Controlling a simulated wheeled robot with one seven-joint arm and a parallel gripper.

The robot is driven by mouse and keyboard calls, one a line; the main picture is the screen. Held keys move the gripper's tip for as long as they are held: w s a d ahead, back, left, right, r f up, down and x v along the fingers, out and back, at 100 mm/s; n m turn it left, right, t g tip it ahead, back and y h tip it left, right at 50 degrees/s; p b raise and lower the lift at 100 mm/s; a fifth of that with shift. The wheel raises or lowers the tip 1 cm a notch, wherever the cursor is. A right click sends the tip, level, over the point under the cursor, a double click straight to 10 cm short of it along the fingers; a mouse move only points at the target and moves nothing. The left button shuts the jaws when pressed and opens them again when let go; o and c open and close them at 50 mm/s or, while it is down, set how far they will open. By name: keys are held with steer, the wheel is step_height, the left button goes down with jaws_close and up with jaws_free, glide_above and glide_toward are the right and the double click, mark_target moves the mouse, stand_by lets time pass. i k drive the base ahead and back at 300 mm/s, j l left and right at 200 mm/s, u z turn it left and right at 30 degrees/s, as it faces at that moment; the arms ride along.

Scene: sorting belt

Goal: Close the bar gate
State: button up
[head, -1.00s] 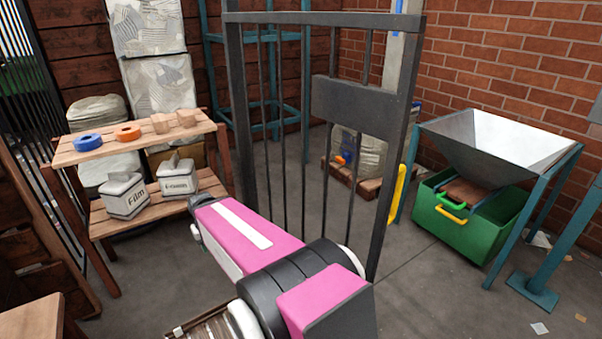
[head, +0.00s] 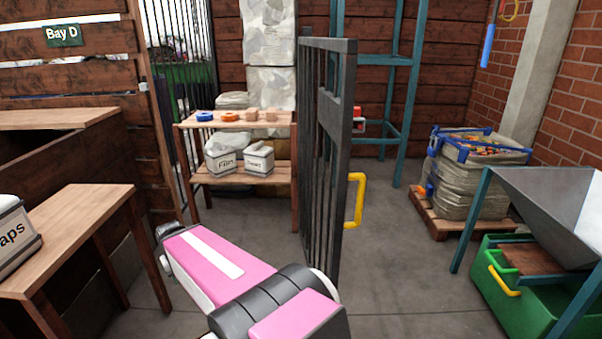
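The dark grey bar gate (head: 327,125) stands in the middle of the head view, seen nearly edge-on and swung out into the room. Its yellow pull handle (head: 355,200) sticks out from the right side of its near edge. My pink and black arm reaches in from the bottom, to the left of the gate's lower part. The gripper's fingers cannot be made out at the arm's far end, so whether it touches the gate is hidden.
A wooden shelf (head: 240,180) with tape rolls and bins stands behind the gate at left. A wooden table (head: 75,230) is at near left. A metal hopper (head: 555,205) over a green crate (head: 520,300) is at right. Floor right of the gate is clear.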

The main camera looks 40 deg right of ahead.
mark_target(336, 114)
steer(key=k+l+u, duration=0.25)
steer(key=k, duration=0.25)
steer(key=k+u, duration=0.25)
steer(key=k, duration=0.2)
steer(key=k+l+z, duration=0.35)
steer(key=l, duration=0.2)
steer(key=k+l+z, duration=0.4)
steer(key=l, duration=0.25)
steer(key=l+z, duration=0.15)
steer(key=l, duration=0.15)
steer(key=k, duration=0.05)
